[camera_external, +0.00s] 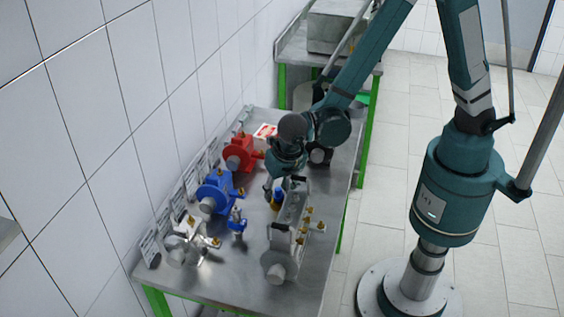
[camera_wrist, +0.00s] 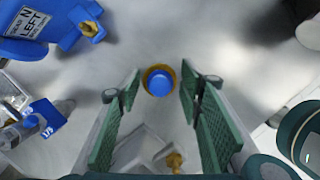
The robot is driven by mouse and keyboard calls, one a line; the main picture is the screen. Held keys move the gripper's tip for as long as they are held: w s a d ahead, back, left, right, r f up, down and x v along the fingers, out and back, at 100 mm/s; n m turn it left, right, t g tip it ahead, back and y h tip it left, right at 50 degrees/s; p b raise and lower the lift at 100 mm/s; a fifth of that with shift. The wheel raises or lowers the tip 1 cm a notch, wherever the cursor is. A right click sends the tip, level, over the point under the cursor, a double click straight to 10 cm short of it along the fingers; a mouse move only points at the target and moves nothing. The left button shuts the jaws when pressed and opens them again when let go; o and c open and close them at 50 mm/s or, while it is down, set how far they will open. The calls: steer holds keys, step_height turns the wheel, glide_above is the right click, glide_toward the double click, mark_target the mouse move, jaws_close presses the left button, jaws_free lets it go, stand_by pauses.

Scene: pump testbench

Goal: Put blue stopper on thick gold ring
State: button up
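A blue stopper (camera_wrist: 160,81) shows in the wrist view as a round blue cap with a gold ring (camera_wrist: 149,73) visible around its edge. In the external view the stopper (camera_external: 278,194) stands on the bench with a gold band (camera_external: 276,206) at its lower part. My gripper (camera_wrist: 159,92) is open, with one green-padded finger on each side of the stopper and a visible gap to both. In the external view my gripper (camera_external: 279,186) is just above the stopper and partly hides it. I cannot tell how firmly the stopper sits in the ring.
A blue pump (camera_external: 217,193), a red pump (camera_external: 241,152) and a silver pump (camera_external: 184,246) line the wall side. A small blue fitting (camera_external: 237,223) stands left of the stopper. A grey metal assembly with gold fittings (camera_external: 292,216) is close on the right. Bare bench (camera_external: 215,278) shows at the front.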

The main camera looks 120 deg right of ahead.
steer(key=v, duration=1.2)
steer(key=shift+p, duration=0.4)
steer(key=shift+r, duration=0.1)
steer(key=shift+a, duration=0.1)
steer(key=s+a+r+m+t+y, duration=0.1)
steer(key=s+a+r+m+t, duration=0.3)
steer(key=s+a+r+m, duration=0.75)
steer(key=s+a+r+m+t+y, duration=0.2)
steer(key=s+a+r+m+t, duration=0.1)
steer(key=s+a+r+m, duration=0.2)
steer(key=s+a+m, duration=0.2)
steer(key=s, duration=0.2)
steer(key=shift+s+a+r, duration=0.2)
steer(key=shift+r, duration=0.1)
stand_by(0.6)
